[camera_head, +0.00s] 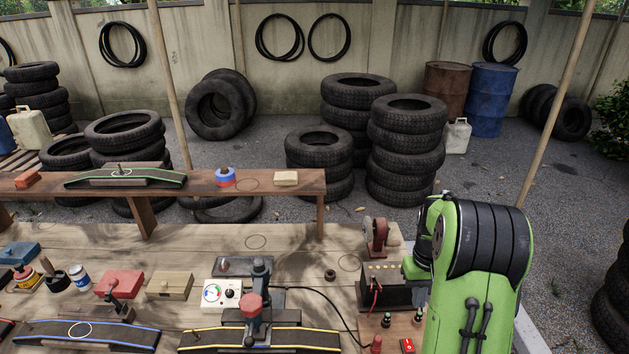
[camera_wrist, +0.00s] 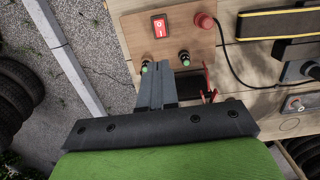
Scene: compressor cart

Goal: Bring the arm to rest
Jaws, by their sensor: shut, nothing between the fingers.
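My gripper (camera_wrist: 157,82) is shut and empty in the wrist view, its two grey fingers side by side. It points toward a wooden switch panel (camera_wrist: 200,45) with a red rocker switch (camera_wrist: 160,26), two small green-topped posts and a red knob (camera_wrist: 204,21). Whether the fingertips touch the panel I cannot tell; the left green-topped post shows right beside them. In the head view my green arm stands at the lower right, bent over the bench's right end, and hides my fingers. The red rocker switch also shows there (camera_head: 407,345).
A dark battery box (camera_head: 388,288) with a red lead stands left of my arm, a small red grinder (camera_head: 376,236) behind it. A raised shelf (camera_head: 220,187) runs along the back.

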